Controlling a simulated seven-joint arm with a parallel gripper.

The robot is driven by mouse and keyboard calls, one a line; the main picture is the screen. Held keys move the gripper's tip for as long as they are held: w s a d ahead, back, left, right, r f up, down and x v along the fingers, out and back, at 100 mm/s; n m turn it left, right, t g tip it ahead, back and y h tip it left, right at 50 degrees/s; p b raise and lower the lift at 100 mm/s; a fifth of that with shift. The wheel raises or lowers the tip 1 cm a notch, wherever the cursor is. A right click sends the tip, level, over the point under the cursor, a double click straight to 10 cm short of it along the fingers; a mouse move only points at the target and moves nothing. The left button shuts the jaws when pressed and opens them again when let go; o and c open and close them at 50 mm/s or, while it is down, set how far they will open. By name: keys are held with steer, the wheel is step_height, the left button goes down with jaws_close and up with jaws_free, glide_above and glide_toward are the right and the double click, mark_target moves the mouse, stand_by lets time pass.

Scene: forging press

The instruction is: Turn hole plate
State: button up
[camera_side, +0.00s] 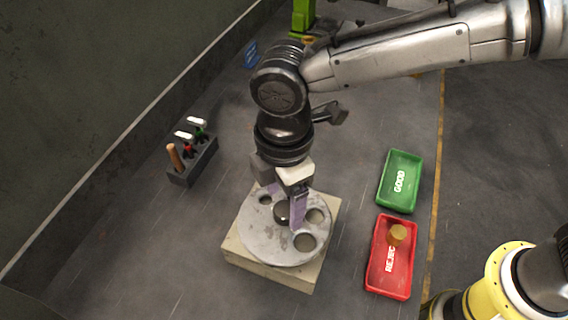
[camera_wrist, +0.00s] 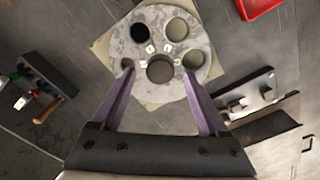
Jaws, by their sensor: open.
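The hole plate (camera_side: 262,240) is a round grey disc with several round holes of different sizes, lying flat on a square beige block (camera_side: 309,279). My gripper (camera_side: 284,210) points down over the plate's middle, its two purple fingers apart with nothing held between them. In the wrist view the hole plate (camera_wrist: 124,46) lies ahead of my gripper (camera_wrist: 159,72). One hole at the upper left looks dark. I cannot tell whether the fingertips touch the plate or enter holes.
A green GOOD tray (camera_side: 388,203) and a red REJECT tray (camera_side: 403,294) with a brass-coloured cylinder (camera_side: 397,235) stand to the right. A dark tool block (camera_side: 203,165) with handled tools stands at the left. A yellow machine part (camera_side: 490,290) is at the lower right.

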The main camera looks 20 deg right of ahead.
mark_target(284, 208)
step_height(284, 208, up, 12)
stand_by(0.4)
steer(key=shift+r, duration=0.1)
steer(key=d+r+m+t, duration=0.1)
steer(key=d+r+m, duration=0.15)
steer(key=d, duration=0.55)
steer(key=w+d+r+m+t+y, duration=0.15)
steer(key=d+r, duration=0.25)
steer(key=d, duration=0.4)
steer(key=d+r+m, duration=0.3)
steer(key=d, duration=0.5)
steer(key=s+d+f+m+t, duration=0.2)
steer(key=s+d+f+m, duration=0.3)
steer(key=s+d, duration=0.5)
steer(key=s+d+f+m+t+h, duration=0.1)
steer(key=s+d+f+m, duration=0.2)
steer(key=f+m, duration=0.4)
steer(key=shift+s+d+f, duration=0.15)
steer(key=shift+s+f, duration=0.3)
steer(key=shift+f, duration=0.1)
